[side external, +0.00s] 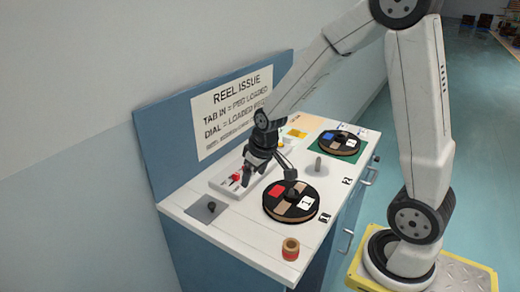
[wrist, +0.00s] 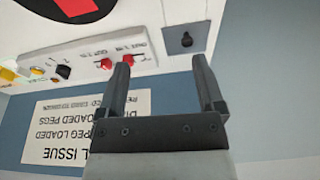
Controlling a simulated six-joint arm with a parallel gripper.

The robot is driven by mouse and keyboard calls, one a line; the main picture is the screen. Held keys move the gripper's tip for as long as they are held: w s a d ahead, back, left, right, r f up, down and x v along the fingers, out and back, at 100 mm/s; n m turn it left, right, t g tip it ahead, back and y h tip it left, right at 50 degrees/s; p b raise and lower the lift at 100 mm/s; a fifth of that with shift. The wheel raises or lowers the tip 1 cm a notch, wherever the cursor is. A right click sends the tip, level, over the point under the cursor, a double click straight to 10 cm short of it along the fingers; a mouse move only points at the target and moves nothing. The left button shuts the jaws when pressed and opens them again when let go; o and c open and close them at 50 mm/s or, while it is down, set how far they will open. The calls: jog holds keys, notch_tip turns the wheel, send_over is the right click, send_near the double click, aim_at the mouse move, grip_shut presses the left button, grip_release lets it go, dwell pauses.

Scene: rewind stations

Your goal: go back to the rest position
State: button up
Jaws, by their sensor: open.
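My gripper (side external: 270,174) is above the white bench, over the white control panel and beside the near reel in the side view. Its two dark fingers are spread with nothing between them; they also show in the wrist view (wrist: 161,62). The near reel (side external: 290,202) is black and tan, with a red patch and a white patch marked 1, and lies flat on the bench. The far reel (side external: 338,143), with blue and white patches, lies on a green mat (side external: 352,156).
The control panel (wrist: 45,72) has red switches (wrist: 106,63) and a black dial (wrist: 62,72). A blue backboard with a sign (side external: 232,108) stands behind.

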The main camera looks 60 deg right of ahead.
jog(key=s+a, duration=0.6)
jog(key=s, duration=0.3)
jog(key=shift+s+a+f+n, duration=0.25)
jog(key=shift+n, duration=0.15)
dwell(0.4)
